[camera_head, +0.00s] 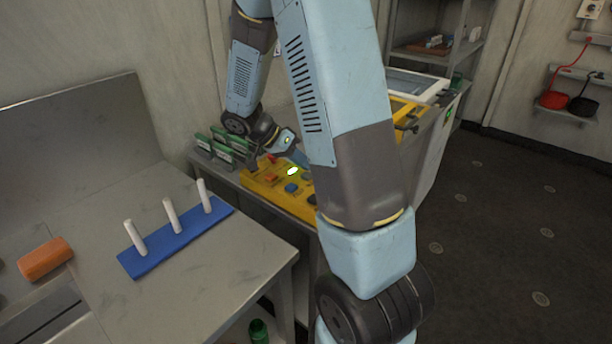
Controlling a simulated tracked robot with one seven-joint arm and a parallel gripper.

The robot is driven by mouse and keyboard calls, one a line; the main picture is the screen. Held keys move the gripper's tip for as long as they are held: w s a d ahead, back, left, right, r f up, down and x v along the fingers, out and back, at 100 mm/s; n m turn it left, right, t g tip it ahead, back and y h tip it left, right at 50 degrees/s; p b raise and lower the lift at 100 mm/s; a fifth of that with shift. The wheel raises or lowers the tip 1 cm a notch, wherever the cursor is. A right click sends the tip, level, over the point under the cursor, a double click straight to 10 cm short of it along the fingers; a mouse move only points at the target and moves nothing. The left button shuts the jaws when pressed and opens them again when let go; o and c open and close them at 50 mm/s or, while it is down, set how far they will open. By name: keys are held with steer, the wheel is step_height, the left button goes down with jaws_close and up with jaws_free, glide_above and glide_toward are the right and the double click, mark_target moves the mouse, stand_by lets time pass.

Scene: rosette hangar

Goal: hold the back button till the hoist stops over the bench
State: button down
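A yellow control panel (262,187) with several coloured buttons lies on a grey surface near the middle of the view. A bright green-lit button (292,171), an orange button (271,178) and a blue button (291,188) show on it. The labels are too small to read, so I cannot tell which is the back button. My gripper (300,158) points down at the panel's far side, close to the lit button. My arm partly hides it, and I cannot see whether it touches a button. No hoist is recognisable. A grey bench (200,262) stands at the left.
On the bench are a blue base (160,254) with three white pegs and an orange block (45,259). Green-and-white items (228,150) stand behind the panel. A pale bin (432,140) stands right of the panel. Shelves line the wall. Floor at right is clear.

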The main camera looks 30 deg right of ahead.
mark_target(303, 174)
steer(key=shift+r, duration=2.7)
